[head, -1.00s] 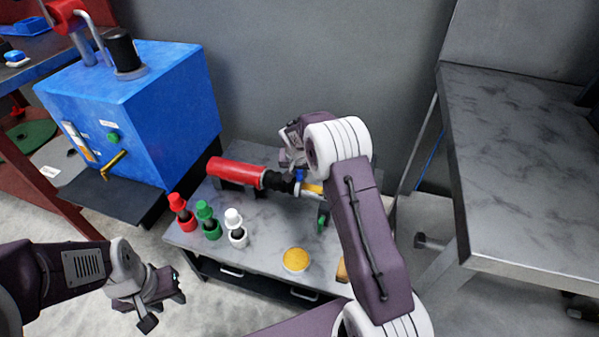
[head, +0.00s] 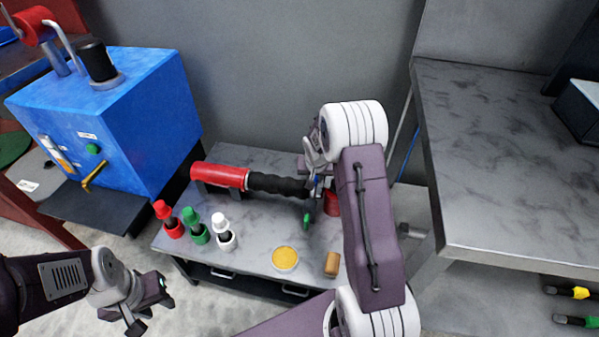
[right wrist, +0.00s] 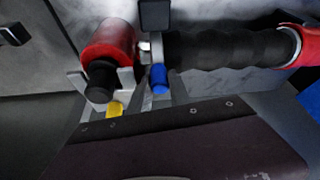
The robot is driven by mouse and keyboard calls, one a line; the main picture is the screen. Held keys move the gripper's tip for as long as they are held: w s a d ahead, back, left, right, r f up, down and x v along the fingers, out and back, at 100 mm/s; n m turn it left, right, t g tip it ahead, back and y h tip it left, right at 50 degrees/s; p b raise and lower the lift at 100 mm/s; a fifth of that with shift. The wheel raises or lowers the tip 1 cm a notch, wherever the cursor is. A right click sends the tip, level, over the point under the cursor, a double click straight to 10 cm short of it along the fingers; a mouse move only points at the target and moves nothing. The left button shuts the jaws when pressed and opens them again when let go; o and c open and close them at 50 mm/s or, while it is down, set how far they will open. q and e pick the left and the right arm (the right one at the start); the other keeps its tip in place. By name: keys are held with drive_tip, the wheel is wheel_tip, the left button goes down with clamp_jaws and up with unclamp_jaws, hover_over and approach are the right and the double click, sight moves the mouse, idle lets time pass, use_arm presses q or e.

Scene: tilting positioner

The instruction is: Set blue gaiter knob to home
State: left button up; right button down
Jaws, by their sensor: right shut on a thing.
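The black ribbed gaiter (head: 278,184) stretches from a red cylinder (head: 218,175) rightward to my right gripper (head: 315,182). In the right wrist view the blue gaiter knob (right wrist: 159,80) sticks out at the gaiter's end, beside a small metal collar. My right gripper is shut on the blue knob; the head view mostly hides this grip behind the wrist. My left gripper (head: 150,308) is open and empty, in front of the bench at lower left.
A blue machine (head: 150,110) is at left.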

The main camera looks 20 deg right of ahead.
drive_tip(key=shift+s+d, duration=0.1)
drive_tip(key=shift+s, duration=0.05)
drive_tip(key=c, duration=1.2)
unclamp_jaws()
drive_tip(key=shift+d, duration=0.1)
drive_tip(key=w+a, duration=0.2)
drive_tip(key=a, duration=0.1)
drive_tip(key=w+a+b, duration=0.1)
drive_tip(key=w+a, duration=0.1)
drive_tip(key=a, duration=0.1)
drive_tip(key=w+a+b, duration=0.1)
drive_tip(key=w+a, duration=0.1)
drive_tip(key=w, duration=0.1)
drive_tip(key=shift+a+f, duration=0.1)
drive_tip(key=shift+a, duration=0.3)
drive_tip(key=s+r+t+p, duration=0.1)
drive_tip(key=r+p, duration=0.7)
drive_tip(key=r, duration=0.6)
drive_tip(key=s+r+m+t+p, duration=0.1)
drive_tip(key=s+r+p, duration=0.1)
drive_tip(key=r+p, duration=0.6)
wheel_tip(320, 180, up, 8)
drive_tip(key=shift+s+a+f, duration=0.25)
drive_tip(key=shift+s+a, duration=0.05)
